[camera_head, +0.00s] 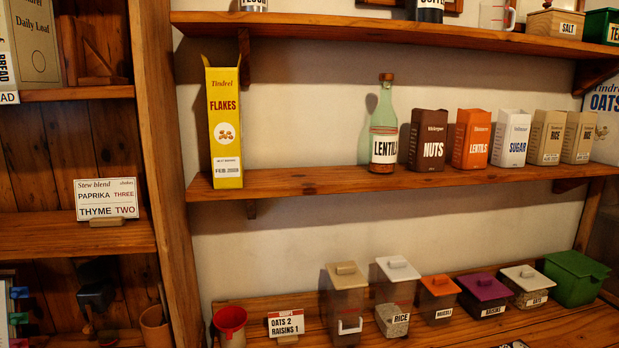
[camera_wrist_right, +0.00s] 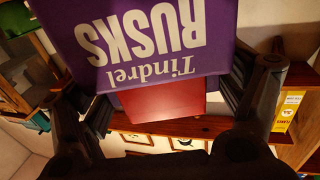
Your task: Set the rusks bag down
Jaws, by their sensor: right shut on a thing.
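The purple rusks bag (camera_wrist_right: 150,40) fills the upper middle of the right wrist view, its white lettering upside down there. A red surface (camera_wrist_right: 165,100) shows just below its printed face; I cannot tell whether it is part of the bag. My right gripper (camera_wrist_right: 168,92) has a dark finger on each side of the bag and is shut on it. Neither the bag nor either of my grippers shows in the head view. What lies under the bag is hidden.
The middle shelf (camera_head: 300,182) holds a yellow flakes box (camera_head: 224,125), a green lentils bottle (camera_head: 384,125) and several cartons to the right. Bare shelf lies between box and bottle. Lidded containers, a red cup (camera_head: 230,322) and an oats-raisins card (camera_head: 286,323) stand below.

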